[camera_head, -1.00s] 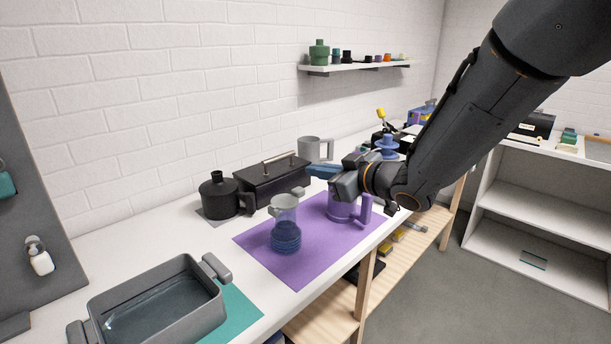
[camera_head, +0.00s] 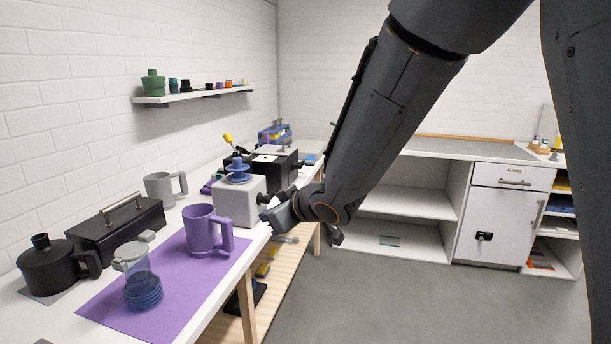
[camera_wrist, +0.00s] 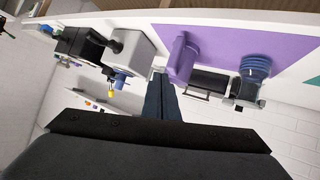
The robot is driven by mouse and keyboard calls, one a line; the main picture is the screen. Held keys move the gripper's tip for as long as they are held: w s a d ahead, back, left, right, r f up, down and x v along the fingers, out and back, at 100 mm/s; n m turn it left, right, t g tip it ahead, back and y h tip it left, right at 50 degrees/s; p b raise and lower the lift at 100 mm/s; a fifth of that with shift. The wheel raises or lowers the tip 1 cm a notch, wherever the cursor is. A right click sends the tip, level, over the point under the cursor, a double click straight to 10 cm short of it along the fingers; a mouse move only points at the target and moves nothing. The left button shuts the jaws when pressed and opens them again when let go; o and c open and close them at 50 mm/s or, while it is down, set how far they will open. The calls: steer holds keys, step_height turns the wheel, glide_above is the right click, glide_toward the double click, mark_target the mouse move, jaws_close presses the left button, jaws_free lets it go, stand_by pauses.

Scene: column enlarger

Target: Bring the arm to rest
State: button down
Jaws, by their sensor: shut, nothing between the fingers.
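My gripper (camera_head: 270,212) is shut and empty at the end of my dark arm. In the head view it hangs near the bench's front edge, right of the purple mug (camera_head: 207,232) and in front of the grey box with a blue knob (camera_head: 240,203). In the wrist view its blue fingers (camera_wrist: 160,98) lie together, with nothing between them. That view appears upside down, with the purple mug (camera_wrist: 182,60) and the grey box (camera_wrist: 122,57) on either side of the fingertips.
A wall shelf (camera_head: 195,97) is above. Open floor (camera_head: 420,300) lies to the right.

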steer(key=s+d+f+m+g+h, duration=0.1)
steer(key=s+d+f+m+h, duration=0.15)
steer(key=d, duration=0.45)
steer(key=s+d+f+m+g+h, duration=0.1)
steer(key=s+d+f+m+h, duration=0.15)
steer(key=d, duration=0.45)
steer(key=s+d+f+m+h, duration=0.2)
steer(key=d+f, duration=0.1)
steer(key=d, duration=0.4)
steer(key=s+d+f+m+g, duration=0.2)
steer(key=s+d+g, duration=0.1)
steer(key=s, duration=0.4)
steer(key=s+d+f+m+g, duration=0.1)
steer(key=s+d+g, duration=0.1)
steer(key=s+d, duration=0.3)
steer(key=s, duration=0.3)
steer(key=shift+s+f+m+g+h, duration=0.3)
steer(key=shift+f+m+g+h, duration=0.05)
steer(key=shift+m+g+h, duration=0.05)
steer(key=shift+s+a, duration=0.1)
